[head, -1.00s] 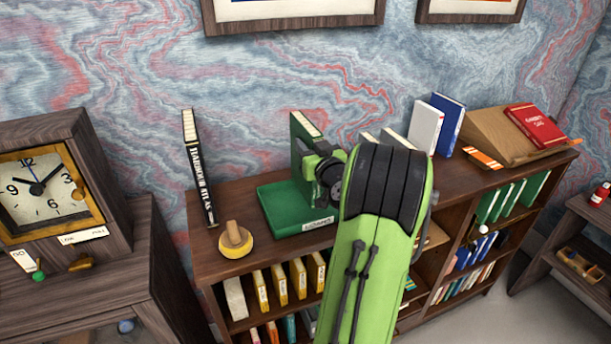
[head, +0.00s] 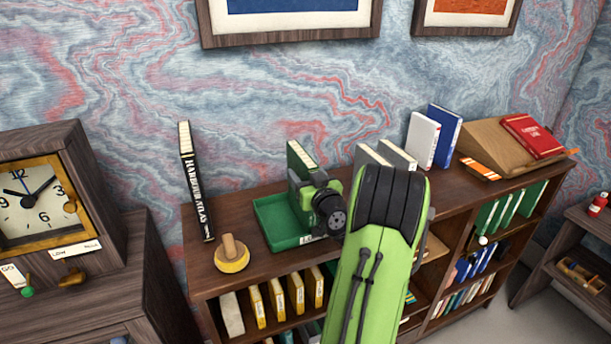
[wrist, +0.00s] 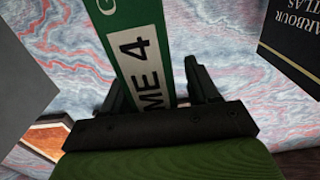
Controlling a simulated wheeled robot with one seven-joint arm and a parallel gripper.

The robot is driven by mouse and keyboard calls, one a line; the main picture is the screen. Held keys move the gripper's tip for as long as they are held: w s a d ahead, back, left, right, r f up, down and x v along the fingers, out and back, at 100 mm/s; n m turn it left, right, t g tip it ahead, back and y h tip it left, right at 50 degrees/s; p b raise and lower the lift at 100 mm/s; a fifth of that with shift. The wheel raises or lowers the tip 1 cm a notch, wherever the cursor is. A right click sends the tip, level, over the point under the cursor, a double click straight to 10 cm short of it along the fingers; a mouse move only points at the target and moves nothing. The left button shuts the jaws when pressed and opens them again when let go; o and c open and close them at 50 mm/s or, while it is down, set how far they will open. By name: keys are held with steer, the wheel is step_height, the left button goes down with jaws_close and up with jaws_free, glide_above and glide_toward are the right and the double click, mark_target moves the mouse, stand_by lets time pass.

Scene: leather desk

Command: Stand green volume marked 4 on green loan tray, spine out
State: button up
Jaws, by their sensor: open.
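The green volume (head: 299,163) stands upright in the right part of the green loan tray (head: 268,222) on the low bookcase. Its lower part is partly hidden by my gripper (head: 318,195), so its contact with the tray floor is hard to see. In the wrist view the volume's green spine (wrist: 120,12), with a white label ending in "ME 4", faces my gripper (wrist: 158,88). The open fingers are on either side of the spine, with a visible gap at the right finger.
The black harbour atlas (head: 197,190) stands left of the tray, and a yellow-based wooden knob (head: 232,258) sits at front left. Grey books (head: 398,155), a white book (head: 422,138) and a blue book (head: 447,135) stand to the right, before a sloped stand with a red book (head: 533,136).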

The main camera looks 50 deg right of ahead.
steer(key=b+v, duration=0.6)
steer(key=v, duration=0.6)
steer(key=w+a+f+n+g+y, duration=0.1)
steer(key=w+a+f+n+y, duration=0.2)
steer(key=a, duration=0.6)
steer(key=w+a+f+n+g+y, duration=0.1)
steer(key=w+a+n+g+y, duration=0.2)
steer(key=a, duration=0.5)
steer(key=w+a+f+n+y, duration=0.1)
steer(key=w+a+n+y, duration=0.15)
steer(key=a+y, duration=0.45)
steer(key=s+a+m+g+h, duration=0.1)
steer(key=s+a+g+h, duration=0.1)
steer(key=s+a, duration=0.3)
steer(key=s+a+f+m+g+h, duration=0.1)
steer(key=s+a+g, duration=0.2)
steer(key=s, duration=0.7)
steer(key=shift+s+a+f+g+h, duration=0.2)
steer(key=shift+a+f+g+h, duration=0.2)
steer(key=shift+a, duration=0.65)
